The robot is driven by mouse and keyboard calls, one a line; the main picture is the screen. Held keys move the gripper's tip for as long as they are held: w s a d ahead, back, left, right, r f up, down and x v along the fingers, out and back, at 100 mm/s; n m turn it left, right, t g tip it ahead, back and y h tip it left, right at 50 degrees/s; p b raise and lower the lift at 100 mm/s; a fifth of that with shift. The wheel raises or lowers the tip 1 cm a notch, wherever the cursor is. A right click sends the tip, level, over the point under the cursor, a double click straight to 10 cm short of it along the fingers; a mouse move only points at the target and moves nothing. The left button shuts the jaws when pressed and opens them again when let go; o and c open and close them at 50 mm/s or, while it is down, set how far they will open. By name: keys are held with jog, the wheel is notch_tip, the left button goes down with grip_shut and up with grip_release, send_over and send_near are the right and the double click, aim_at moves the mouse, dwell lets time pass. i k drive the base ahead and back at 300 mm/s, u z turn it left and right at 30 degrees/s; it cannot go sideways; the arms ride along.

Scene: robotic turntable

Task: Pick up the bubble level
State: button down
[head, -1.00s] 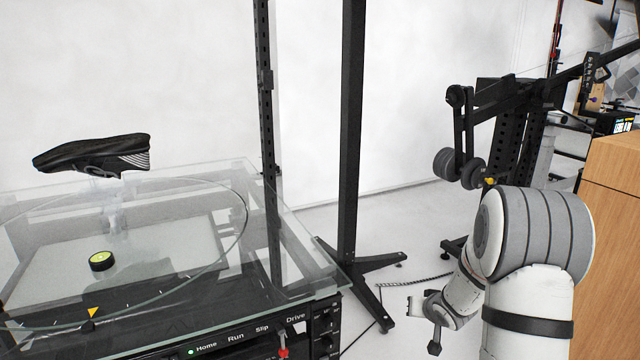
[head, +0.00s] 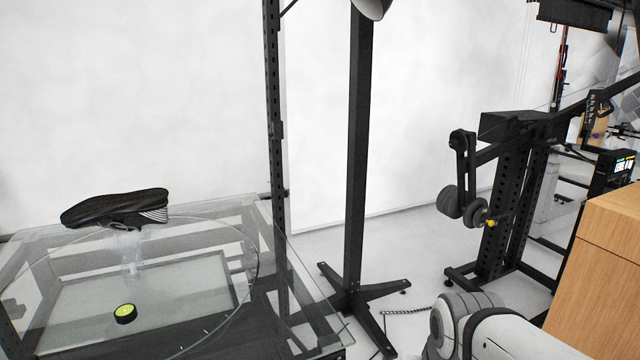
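The bubble level (head: 125,313) is a small round black disc with a yellow-green top. It lies on the glass turntable (head: 215,318) at the lower left of the head view, in front of the shoe's clear stand. My arm shows at the lower right, well to the right of the turntable and apart from the level. My gripper is out of the picture, so its state does not show.
A black shoe (head: 115,208) sits on a clear stand (head: 130,250) behind the level. A black upright post (head: 357,150) with splayed feet stands between the turntable and my arm. A wooden cabinet (head: 600,270) is at the right, near a black rig with weights (head: 461,200).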

aim_at(126, 313)
jog(key=u, duration=1.9)
jog(key=k, duration=1)
jog(key=u, duration=1.45)
jog(key=i, duration=0.3)
jog(key=z, duration=0.65)
jog(key=i, duration=1.5)
jog(key=z, duration=1.2)
jog(key=i, duration=0.9)
jog(key=z, duration=0.5)
jog(key=k, duration=0.25)
jog(key=z, duration=0.1)
